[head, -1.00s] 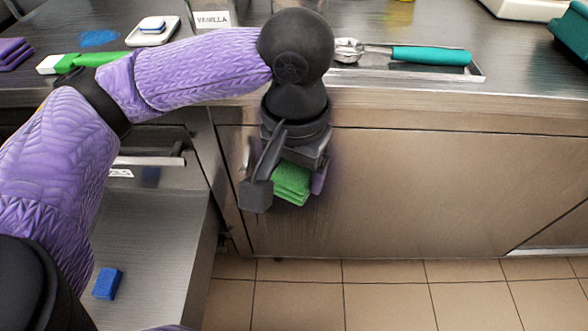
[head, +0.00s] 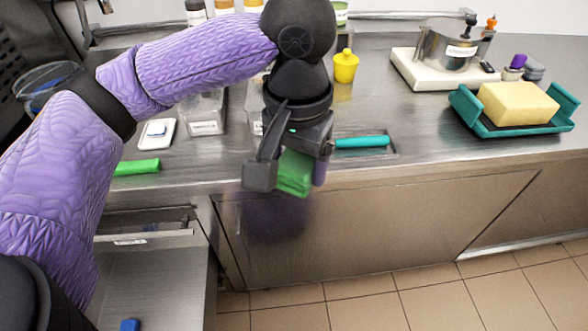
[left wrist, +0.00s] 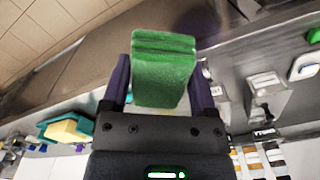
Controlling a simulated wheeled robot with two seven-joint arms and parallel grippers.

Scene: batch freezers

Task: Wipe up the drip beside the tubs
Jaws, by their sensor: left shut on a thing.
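My left gripper (head: 291,176) is shut on a folded green cloth (head: 295,170) and holds it in front of the counter's front edge. The cloth (left wrist: 164,62) also shows between both fingers in the left wrist view. Clear tubs (head: 205,118) stand on the steel counter behind my left forearm, which partly covers them. I cannot make out the drip in the current frames; my arm hides part of the counter beside the tubs. My right gripper is not in view.
A white dish (head: 157,141) and a green-handled tool (head: 137,166) lie left of the tubs. A teal-handled scoop (head: 362,142) lies in a tray to the right. A drawer (head: 150,285) stands open at lower left.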

